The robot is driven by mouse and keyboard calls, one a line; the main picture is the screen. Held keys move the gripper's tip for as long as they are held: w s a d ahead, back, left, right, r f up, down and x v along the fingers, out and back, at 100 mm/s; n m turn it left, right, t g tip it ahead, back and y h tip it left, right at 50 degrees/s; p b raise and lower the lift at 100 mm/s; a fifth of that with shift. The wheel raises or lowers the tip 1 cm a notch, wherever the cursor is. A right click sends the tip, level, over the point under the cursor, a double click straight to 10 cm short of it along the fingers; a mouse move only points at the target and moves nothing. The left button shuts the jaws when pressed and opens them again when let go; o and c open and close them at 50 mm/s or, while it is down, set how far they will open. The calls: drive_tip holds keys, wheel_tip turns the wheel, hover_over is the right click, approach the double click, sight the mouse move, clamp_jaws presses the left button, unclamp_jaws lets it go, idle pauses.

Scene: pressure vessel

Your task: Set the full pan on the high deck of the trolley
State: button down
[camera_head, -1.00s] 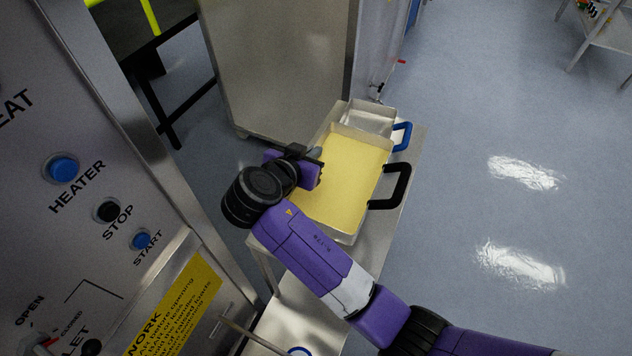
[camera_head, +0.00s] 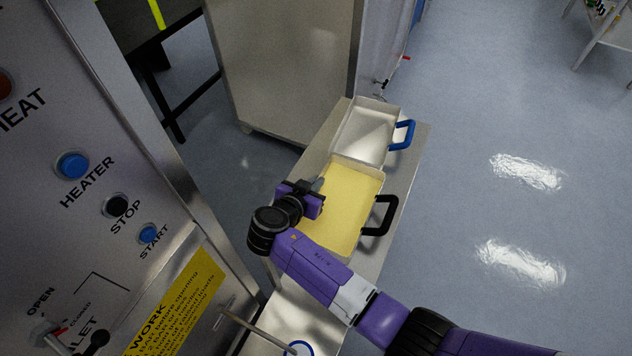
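The full pan (camera_head: 348,210), a rectangular metal pan filled level with something yellow, is over the trolley's high deck (camera_head: 395,215), in front of the empty pan. It looks level and on or just above the deck; I cannot tell if it touches. A black handle sticks out on its right side. My gripper (camera_head: 316,190) is at the pan's left edge and appears shut on it there. The grip itself and the pan's left handle are hidden by my gripper and wrist.
An empty pan (camera_head: 368,135) with a blue handle stands on the far end of the deck, close to the full pan. The vessel's control panel (camera_head: 110,200) stands close on the left. A steel cabinet (camera_head: 285,65) is behind. Open floor lies on the right.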

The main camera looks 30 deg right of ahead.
drive_tip(key=c, duration=1.7)
unclamp_jaws()
drive_tip(key=shift+a, duration=0.1)
drive_tip(key=b+v, duration=0.1)
drive_tip(key=v, duration=1)
drive_tip(key=shift+s+a+r+b, duration=0.15)
drive_tip(key=shift+s+a+b, duration=0.1)
drive_tip(key=shift+a+b, duration=0.05)
